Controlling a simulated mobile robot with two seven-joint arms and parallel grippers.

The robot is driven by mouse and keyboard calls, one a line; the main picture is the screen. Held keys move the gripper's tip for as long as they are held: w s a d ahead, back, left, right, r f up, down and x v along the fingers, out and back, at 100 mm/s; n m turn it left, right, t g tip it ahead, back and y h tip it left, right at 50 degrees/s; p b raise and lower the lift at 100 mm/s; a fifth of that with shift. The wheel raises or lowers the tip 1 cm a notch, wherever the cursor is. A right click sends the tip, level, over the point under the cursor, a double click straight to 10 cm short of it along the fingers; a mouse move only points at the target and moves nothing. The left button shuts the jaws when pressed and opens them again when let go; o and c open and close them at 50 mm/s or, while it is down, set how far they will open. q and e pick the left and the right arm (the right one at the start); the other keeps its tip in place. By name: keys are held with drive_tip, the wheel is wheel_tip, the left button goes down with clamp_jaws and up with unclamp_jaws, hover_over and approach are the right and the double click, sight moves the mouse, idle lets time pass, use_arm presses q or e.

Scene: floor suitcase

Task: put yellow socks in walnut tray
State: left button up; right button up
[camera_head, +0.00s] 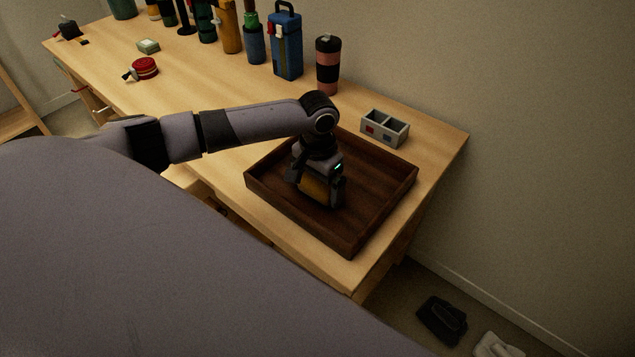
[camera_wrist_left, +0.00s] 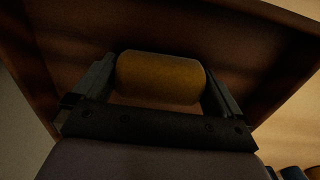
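The walnut tray (camera_head: 380,205) is a dark, shallow wooden box at the right end of the table. My left gripper (camera_head: 318,192) reaches down inside its walls. The yellow socks (camera_head: 314,191), a rolled mustard bundle, sit between its fingers. In the left wrist view the socks (camera_wrist_left: 160,78) span the gap between both fingers of the left gripper (camera_wrist_left: 160,85), with the tray's dark floor and walls (camera_wrist_left: 255,40) behind. I cannot tell whether the socks touch the tray floor. My right gripper is not in view.
A small grey divided box (camera_head: 385,128) stands just behind the tray. A pink and black tumbler (camera_head: 327,65), a blue bottle bag (camera_head: 286,45) and several bottles line the table's back edge. A red round item (camera_head: 145,68) lies further left. Dark shoes (camera_head: 442,320) are on the floor.

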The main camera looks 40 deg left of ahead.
sight(317, 181)
use_arm(q)
wheel_tip(317, 181, up, 12)
drive_tip(key=shift+r, duration=0.2)
idle(0.4)
drive_tip(key=shift+f, duration=0.1)
idle(0.4)
